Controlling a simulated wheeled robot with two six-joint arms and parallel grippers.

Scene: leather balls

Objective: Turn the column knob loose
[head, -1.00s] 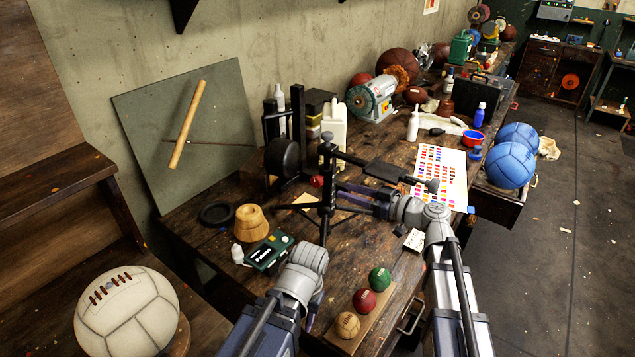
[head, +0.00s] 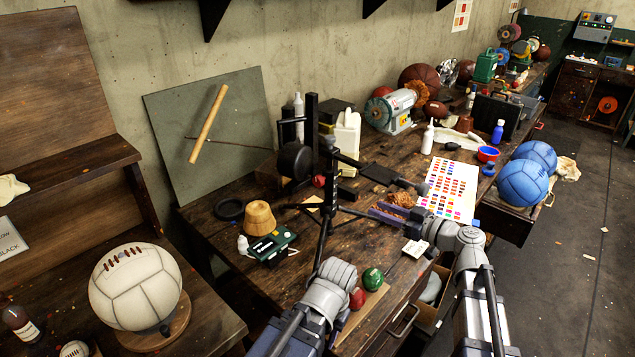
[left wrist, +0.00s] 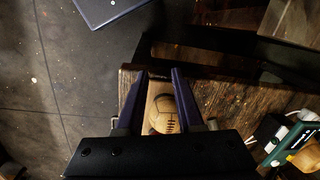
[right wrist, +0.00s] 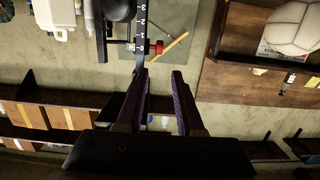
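A small red knob (right wrist: 158,46) sits on the side of a dark column (right wrist: 139,35) with white scale marks in the right wrist view. The knob also shows in the head view (head: 319,181), low beside the black column (head: 312,130). My right gripper (right wrist: 162,74) is open and empty, and the knob appears just beyond its fingertips, apart from them. In the head view the right gripper (head: 376,209) is to the right of the column. My left gripper (left wrist: 158,72) is open above the bench's front edge, with a tan ball (left wrist: 164,114) showing between its fingers.
A black tripod stand (head: 325,205) with a side arm and dark plate stands between my right gripper and the column. A green box (head: 271,246) and wooden block (head: 258,217) are at left. Red and green balls (head: 372,279) lie at the front edge, near an open drawer (head: 425,310).

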